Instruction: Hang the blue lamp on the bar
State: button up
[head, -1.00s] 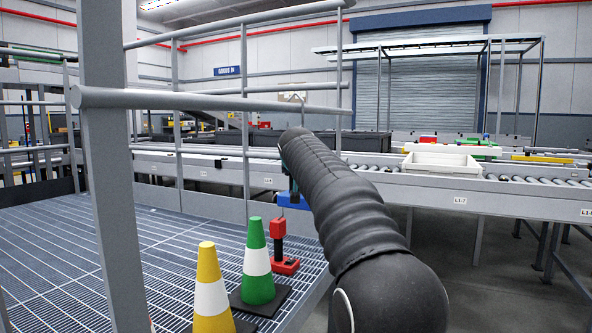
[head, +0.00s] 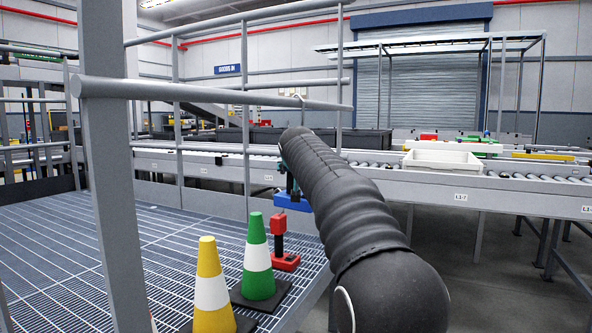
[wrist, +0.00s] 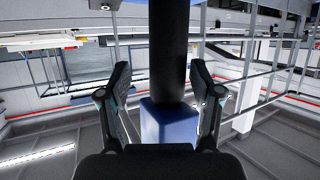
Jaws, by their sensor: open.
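The blue lamp (head: 291,203) shows partly behind my arm in the head view, below the rail. In the wrist view its blue block (wrist: 170,122) and a thick black stem (wrist: 168,50) stand between my fingers. My gripper (wrist: 163,88) is open, with a finger on each side of the lamp and gaps beside the stem. In the head view the gripper is mostly hidden behind my arm. The grey bar (head: 210,93) runs level above the lamp. A small pale hook-like piece (head: 298,97) shows at the bar; I cannot tell whether it bears the lamp.
A green cone (head: 258,258), a yellow cone (head: 211,290) and a red lamp-like item (head: 280,245) stand on the grating (head: 110,235). A grey post (head: 108,190) rises at left. A roller conveyor with a white tray (head: 441,161) lies behind.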

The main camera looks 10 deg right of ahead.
jog(key=shift+f, duration=0.1)
jog(key=v, duration=1.2)
jog(key=s+f+n+g+y, duration=0.1)
jog(key=s+f+g, duration=0.1)
jog(key=s+f, duration=0.5)
jog(key=s+f+n+g, duration=0.1)
jog(key=s+f+g, duration=0.15)
jog(key=f, duration=0.75)
jog(key=s+f+g+p, duration=0.1)
jog(key=s+f, duration=0.3)
jog(key=s, duration=0.6)
jog(key=s+d+f+g+p, duration=0.1)
jog(key=s+f, duration=0.4)
jog(key=s, duration=0.6)
jog(key=s+d+f+g+y+p, duration=0.1)
jog(key=s+f, duration=0.3)
jog(key=s, duration=0.7)
jog(key=shift+f, duration=0.25)
jog(key=shift+s, duration=0.1)
